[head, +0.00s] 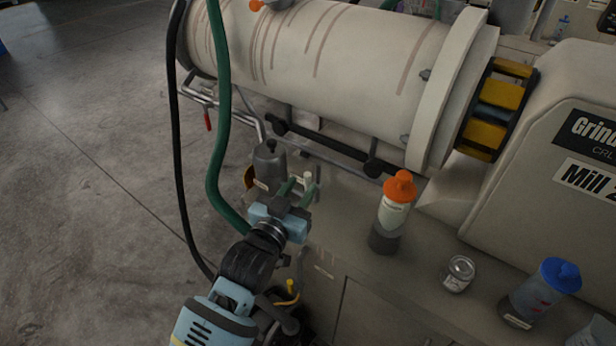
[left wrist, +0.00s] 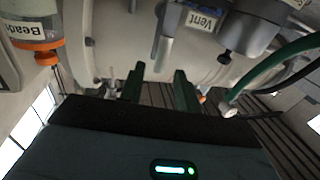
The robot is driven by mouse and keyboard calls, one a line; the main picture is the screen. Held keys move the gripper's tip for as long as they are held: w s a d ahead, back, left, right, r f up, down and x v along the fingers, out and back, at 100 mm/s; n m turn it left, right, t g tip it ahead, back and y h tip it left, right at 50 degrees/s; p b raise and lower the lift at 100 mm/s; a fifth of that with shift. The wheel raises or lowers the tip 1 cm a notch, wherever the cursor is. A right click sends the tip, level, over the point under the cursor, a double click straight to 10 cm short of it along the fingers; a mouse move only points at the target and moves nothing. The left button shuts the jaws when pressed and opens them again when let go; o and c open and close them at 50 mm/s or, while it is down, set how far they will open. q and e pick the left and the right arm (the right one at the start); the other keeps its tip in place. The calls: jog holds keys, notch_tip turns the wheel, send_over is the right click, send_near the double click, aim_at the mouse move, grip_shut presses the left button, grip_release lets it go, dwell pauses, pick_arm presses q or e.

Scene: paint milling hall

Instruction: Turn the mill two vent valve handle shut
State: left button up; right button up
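The vent valve shows in the left wrist view as a grey rounded body (left wrist: 243,30) with a tag reading "Vent" (left wrist: 204,20). A pale grey bar, seemingly its handle (left wrist: 168,48), hangs beside the tag. In the head view a grey body with a small label (head: 270,163), likely the same valve, stands behind my left gripper (head: 299,185). My left gripper also shows in the left wrist view (left wrist: 159,88), its two green fingers apart with nothing clearly held between them. The bar appears beyond the fingertips; contact cannot be told. My right gripper is not in view.
The striped mill drum (head: 330,60) lies behind the bench, beside the "Mill 2" housing (head: 560,150). An orange-capped bottle (head: 391,220), a small jar (head: 458,273) and a blue-capped bottle (head: 540,293) stand right of my left gripper. A green hose (head: 222,120) hangs to its left.

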aim_at(306, 180)
pick_arm(q)
jog(key=shift+x, duration=2.25)
jog(key=shift+c, duration=0.4)
grip_shut()
